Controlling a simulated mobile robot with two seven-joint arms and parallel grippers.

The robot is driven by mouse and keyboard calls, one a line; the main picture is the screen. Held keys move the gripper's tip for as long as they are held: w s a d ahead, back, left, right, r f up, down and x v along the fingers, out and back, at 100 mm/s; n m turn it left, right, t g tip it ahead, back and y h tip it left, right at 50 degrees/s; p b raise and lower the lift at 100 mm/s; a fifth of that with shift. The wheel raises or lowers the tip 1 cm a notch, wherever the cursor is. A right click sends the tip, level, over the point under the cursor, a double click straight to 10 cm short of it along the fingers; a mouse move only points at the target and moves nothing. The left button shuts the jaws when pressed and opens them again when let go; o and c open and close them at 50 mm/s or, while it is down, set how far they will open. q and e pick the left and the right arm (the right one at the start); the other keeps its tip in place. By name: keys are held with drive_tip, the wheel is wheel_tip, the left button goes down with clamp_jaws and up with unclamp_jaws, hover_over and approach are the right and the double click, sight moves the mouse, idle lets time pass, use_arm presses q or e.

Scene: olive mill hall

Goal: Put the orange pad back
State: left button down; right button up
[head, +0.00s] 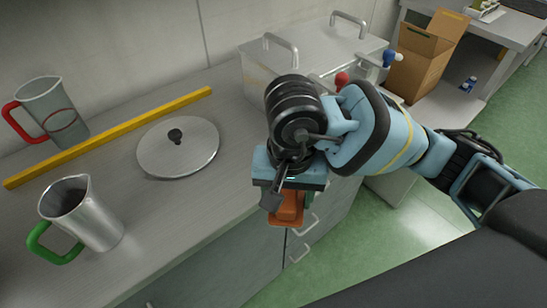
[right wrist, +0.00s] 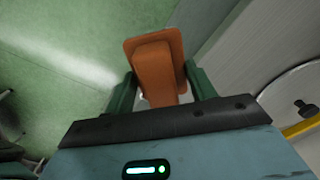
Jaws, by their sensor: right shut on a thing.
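The orange pad (head: 287,209) is held below my right gripper (head: 284,196), at the front edge of the counter, with cabinet handles behind it. In the right wrist view the pad (right wrist: 155,68) sits between the two green fingers, which are shut on it, with green floor beyond it. The gripper's palm and arm hide the upper part of the pad in the head view. My left gripper is not in view.
The grey counter (head: 222,215) bears a metal jug with a green handle (head: 88,222), a jug with a red handle (head: 52,107), a yellow bar (head: 105,140) and a round lid (head: 178,158). A steel box (head: 318,52) stands behind my arm. A cardboard box (head: 421,65) stands farther right.

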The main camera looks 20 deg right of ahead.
drive_tip(key=w+d, duration=0.1)
drive_tip(key=w, duration=0.4)
drive_tip(key=w+d+f, duration=0.1)
drive_tip(key=w, duration=0.4)
drive_tip(key=w+d, duration=0.1)
drive_tip(key=w, duration=0.4)
drive_tip(key=shift+f+p, duration=0.2)
drive_tip(key=shift+p, duration=0.15)
drive_tip(key=shift+w+f, duration=0.15)
drive_tip(key=shift+f, duration=1.6)
drive_tip(key=shift+f, duration=0.2)
drive_tip(key=o, duration=1.2)
wheel_tip(320, 180, up, 12)
drive_tip(key=shift+r, duration=0.15)
